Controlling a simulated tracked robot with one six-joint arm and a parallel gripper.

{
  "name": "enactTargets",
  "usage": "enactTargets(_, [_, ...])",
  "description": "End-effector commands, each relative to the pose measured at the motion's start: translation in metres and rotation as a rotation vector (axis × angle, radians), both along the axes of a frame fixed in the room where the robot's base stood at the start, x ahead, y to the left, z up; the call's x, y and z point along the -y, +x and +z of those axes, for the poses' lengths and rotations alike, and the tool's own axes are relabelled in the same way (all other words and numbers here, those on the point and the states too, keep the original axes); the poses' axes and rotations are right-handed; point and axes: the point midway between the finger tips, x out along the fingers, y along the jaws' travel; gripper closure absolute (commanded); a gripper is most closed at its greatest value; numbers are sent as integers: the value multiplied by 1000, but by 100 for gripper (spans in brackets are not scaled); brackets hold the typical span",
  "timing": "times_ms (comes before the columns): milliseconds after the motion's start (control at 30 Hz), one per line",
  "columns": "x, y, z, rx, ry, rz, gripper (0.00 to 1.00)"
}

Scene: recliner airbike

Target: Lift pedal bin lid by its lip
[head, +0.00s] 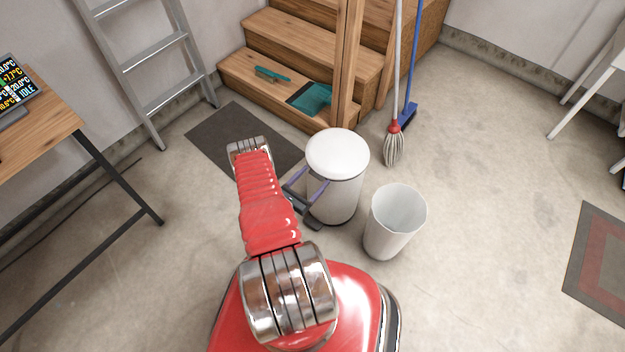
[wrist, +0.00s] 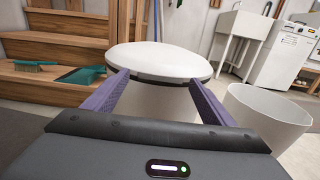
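The white pedal bin (head: 333,190) stands upright on the floor in front of the wooden stairs. Its domed lid (head: 337,152) is down. In the wrist view the lid (wrist: 160,58) fills the upper middle, with a dark band under its front edge. My gripper (head: 307,187) is at the bin's left side in the head view. In the wrist view its two purple fingers (wrist: 155,92) are spread wide, with the bin's upper body between and beyond them, just below the lid's rim. Nothing is held. I cannot tell whether the fingertips touch the bin.
An open white bucket (head: 395,222) stands close to the right of the bin. A mop (head: 394,145) and a blue broom (head: 408,115) stand behind it. A dustpan (head: 312,98) and brush (head: 272,75) lie on the lowest stair.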

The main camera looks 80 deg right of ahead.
Motion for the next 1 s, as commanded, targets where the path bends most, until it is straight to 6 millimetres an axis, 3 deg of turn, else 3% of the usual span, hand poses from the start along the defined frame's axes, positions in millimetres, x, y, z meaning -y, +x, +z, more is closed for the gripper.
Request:
enactTargets(800, [0, 1, 0, 1, 0, 1, 80])
enactTargets(1000, [0, 1, 1, 2, 1, 1, 81])
